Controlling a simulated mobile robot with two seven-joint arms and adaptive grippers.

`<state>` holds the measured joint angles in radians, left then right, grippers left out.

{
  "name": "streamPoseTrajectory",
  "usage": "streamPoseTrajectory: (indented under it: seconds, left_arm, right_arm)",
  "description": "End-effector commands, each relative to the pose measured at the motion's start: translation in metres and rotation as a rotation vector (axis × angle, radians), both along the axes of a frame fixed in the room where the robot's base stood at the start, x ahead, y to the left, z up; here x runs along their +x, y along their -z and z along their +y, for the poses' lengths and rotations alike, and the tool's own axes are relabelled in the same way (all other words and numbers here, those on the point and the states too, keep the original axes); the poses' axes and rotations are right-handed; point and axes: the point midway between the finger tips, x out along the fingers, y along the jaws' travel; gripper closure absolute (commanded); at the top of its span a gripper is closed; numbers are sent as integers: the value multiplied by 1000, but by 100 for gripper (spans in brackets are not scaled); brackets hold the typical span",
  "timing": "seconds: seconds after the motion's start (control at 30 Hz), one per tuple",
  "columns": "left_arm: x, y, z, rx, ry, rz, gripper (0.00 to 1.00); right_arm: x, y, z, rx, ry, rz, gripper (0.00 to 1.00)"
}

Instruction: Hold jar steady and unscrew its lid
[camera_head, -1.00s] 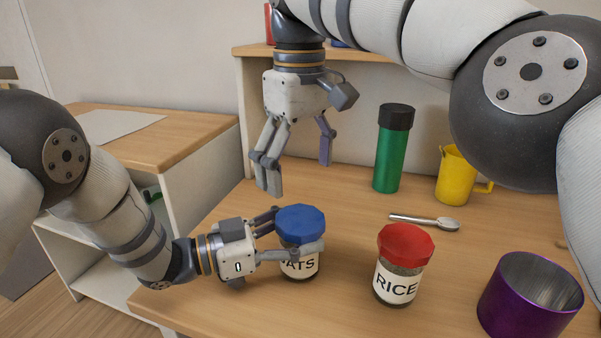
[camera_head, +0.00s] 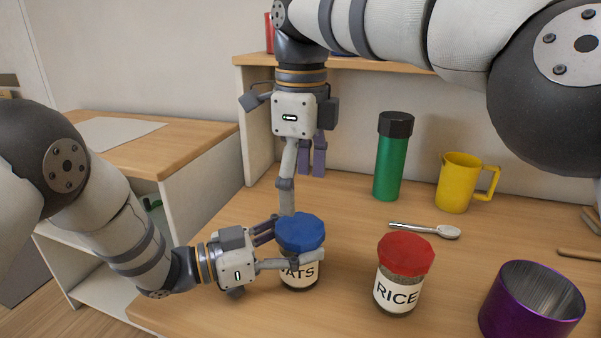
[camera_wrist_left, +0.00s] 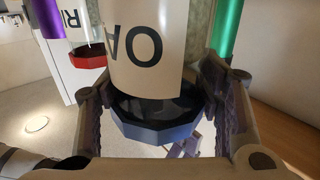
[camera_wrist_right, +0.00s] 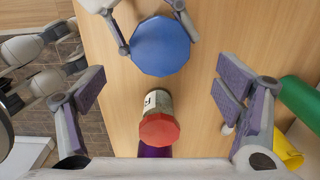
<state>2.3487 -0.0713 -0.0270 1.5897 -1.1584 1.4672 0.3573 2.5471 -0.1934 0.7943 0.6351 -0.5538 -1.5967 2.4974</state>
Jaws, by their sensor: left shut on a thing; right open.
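The jar (camera_head: 300,273) has a dark blue faceted lid (camera_head: 301,234) and a white label, partly covered, reading "ATS"; the left wrist view shows "OA" on the label (camera_wrist_left: 140,45). It stands upright near the table's front left. My left gripper (camera_head: 297,246) is shut on the jar from the left, its fingers just below the lid. My right gripper (camera_head: 300,192) is open and empty, pointing down above and slightly behind the lid. In the right wrist view the lid (camera_wrist_right: 160,46) lies towards the top, not centred between the fingers.
A red-lidded RICE jar (camera_head: 399,289) and a purple metal cup (camera_head: 517,318) stand to the right. A spoon (camera_head: 425,230), a green bottle with black cap (camera_head: 390,165) and a yellow mug (camera_head: 457,185) are behind. A shelf (camera_head: 250,65) stands at the back.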

Motion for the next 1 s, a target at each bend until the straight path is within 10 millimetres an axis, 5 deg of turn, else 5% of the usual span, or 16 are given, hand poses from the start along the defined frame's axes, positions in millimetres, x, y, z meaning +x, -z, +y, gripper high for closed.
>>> streamPoseTrajectory:
  seconds: [0.3, 0.63, 0.87, 1.0]
  left_arm:
    - [0, 0, 0, 1, 0, 0, 100]
    - [0, 0, 0, 1, 0, 0, 100]
    - [0, 1, 0, 1, 0, 0, 100]
    - [0, 1, 0, 1, 0, 0, 100]
  right_arm:
    - [1, 58, 0, 1, -3, 3, 15]
    - [1, 66, 1, 1, -5, 1, 15]
    - [1, 66, 0, 1, -5, 1, 63]
    - [1, 66, 0, 0, -5, 1, 68]
